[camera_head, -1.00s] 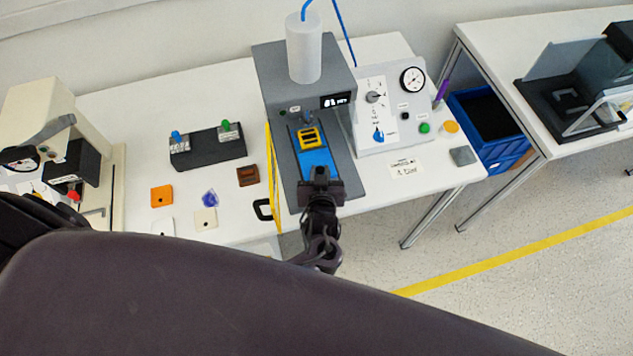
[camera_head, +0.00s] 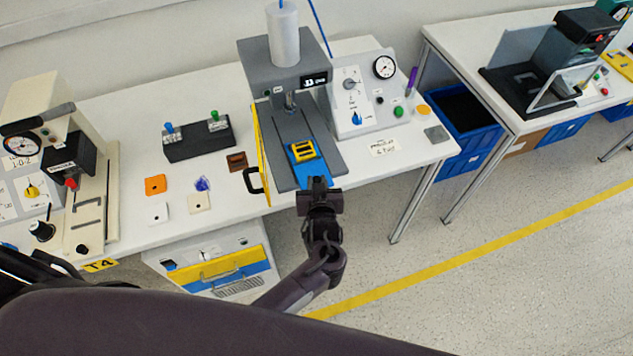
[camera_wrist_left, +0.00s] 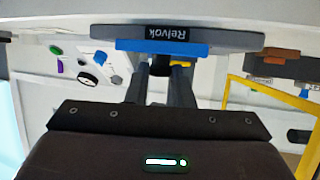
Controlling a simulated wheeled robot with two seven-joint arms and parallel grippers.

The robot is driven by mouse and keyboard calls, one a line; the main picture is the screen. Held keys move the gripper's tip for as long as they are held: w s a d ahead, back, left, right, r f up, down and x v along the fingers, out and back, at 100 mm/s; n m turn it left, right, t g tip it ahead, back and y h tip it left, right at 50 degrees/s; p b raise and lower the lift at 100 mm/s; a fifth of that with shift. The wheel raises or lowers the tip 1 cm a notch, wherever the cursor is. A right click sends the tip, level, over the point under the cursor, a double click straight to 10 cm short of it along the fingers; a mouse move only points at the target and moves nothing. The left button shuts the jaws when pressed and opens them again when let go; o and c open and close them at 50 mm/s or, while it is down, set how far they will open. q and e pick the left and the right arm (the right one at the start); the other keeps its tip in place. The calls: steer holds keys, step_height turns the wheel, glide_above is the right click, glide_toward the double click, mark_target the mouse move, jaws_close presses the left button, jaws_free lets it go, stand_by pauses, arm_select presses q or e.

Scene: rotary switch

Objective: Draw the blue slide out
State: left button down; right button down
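The blue slide (camera_head: 312,171) lies in the grey press base (camera_head: 335,165) and carries a yellow slotted block (camera_head: 303,151). Its front end reaches the front edge of the base. The block sits in front of the press spindle (camera_head: 290,101), clear of it. My left gripper (camera_head: 318,190) is at the slide's front end. In the left wrist view, the gripper fingers (camera_wrist_left: 160,85) stand either side of a dark piece (camera_wrist_left: 160,69) below the slide's blue edge (camera_wrist_left: 160,47), apparently gripping it. My right gripper is out of view.
A yellow guard frame with a black handle (camera_head: 254,181) stands left of the slide. Open floor lies in front of the table.

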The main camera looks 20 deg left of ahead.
arm_select(q)
steer(key=c, duration=1.5)
jaws_free()
steer(key=shift+s+d+f, duration=0.1)
steer(key=shift+f, duration=0.05)
steer(key=shift+c, duration=0.2)
steer(key=shift+o, duration=1.4)
steer(key=b+v, duration=0.1)
steer(key=v, duration=0.7)
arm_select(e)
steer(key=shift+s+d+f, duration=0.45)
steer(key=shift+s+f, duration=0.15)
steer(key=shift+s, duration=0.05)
